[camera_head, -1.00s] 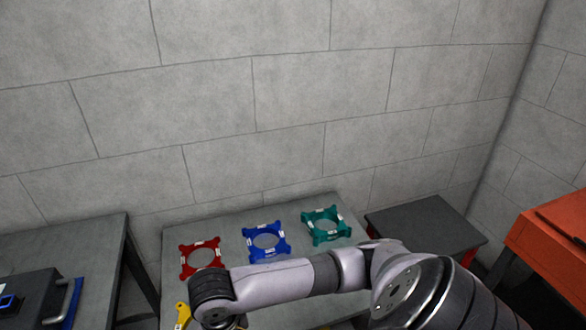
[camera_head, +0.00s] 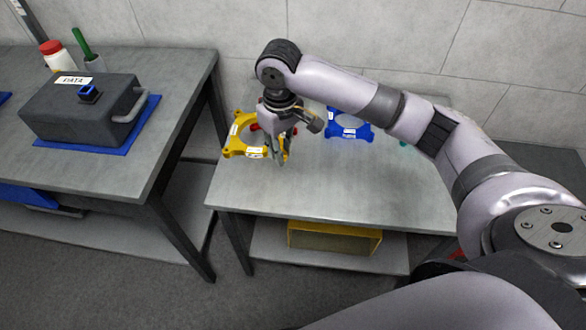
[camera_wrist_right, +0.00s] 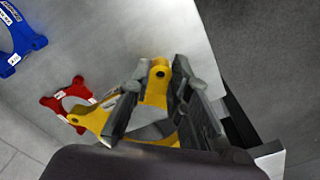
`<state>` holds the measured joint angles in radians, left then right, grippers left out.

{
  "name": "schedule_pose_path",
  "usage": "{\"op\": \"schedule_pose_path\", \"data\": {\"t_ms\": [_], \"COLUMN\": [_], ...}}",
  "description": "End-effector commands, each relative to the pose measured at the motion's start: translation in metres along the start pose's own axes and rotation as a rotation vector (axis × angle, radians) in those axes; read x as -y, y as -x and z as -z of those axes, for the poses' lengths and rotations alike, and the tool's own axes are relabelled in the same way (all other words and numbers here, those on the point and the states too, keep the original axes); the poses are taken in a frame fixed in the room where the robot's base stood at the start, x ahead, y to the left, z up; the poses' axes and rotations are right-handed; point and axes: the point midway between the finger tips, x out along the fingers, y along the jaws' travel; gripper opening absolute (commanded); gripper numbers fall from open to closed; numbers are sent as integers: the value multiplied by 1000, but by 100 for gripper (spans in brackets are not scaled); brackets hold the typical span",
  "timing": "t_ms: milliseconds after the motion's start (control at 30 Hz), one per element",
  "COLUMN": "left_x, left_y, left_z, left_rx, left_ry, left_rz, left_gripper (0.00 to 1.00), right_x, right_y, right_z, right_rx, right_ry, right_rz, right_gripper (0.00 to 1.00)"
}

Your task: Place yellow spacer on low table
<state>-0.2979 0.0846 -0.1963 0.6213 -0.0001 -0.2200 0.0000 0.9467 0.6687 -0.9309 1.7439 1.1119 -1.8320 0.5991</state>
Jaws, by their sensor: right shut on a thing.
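The yellow spacer (camera_head: 236,146), a ring with lobed corners and white labels, is at the left end of the grey spacer table (camera_head: 330,195). My right gripper (camera_head: 280,157) is shut on one side of it. In the right wrist view, a yellow lobe of the spacer (camera_wrist_right: 157,85) sits between the two fingers of the gripper (camera_wrist_right: 160,95). I cannot tell whether the spacer touches the table. A dark-topped table (camera_head: 545,165) shows at the right, partly behind my arm. My left gripper is not in view.
A blue spacer (camera_head: 348,128) and a red spacer (camera_wrist_right: 70,101) lie on the grey table. A yellow bin (camera_head: 330,238) is on its lower shelf. A workbench (camera_head: 150,170) with a dark box (camera_head: 80,108) stands at left. The grey table's front middle is clear.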

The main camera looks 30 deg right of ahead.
Motion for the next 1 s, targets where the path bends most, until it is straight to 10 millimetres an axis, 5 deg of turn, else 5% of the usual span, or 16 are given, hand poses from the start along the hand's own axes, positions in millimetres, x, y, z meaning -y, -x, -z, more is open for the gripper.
{"op": "schedule_pose_path", "data": {"t_ms": [200,467,700,1000], "left_x": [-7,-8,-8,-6], "left_y": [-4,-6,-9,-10], "left_z": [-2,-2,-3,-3], "left_rx": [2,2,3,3], "left_ry": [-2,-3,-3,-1], "left_rz": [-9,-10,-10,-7], "left_gripper": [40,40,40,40], "right_x": [0,0,0,0], "right_y": [-54,-78,-119,-129], "right_z": [-1,-1,-2,-2], "right_rx": [1,-1,0,-3], "right_ry": [-1,-1,-1,0], "right_rz": [-1,-1,-1,-1], "right_gripper": [0,0,0,0]}}
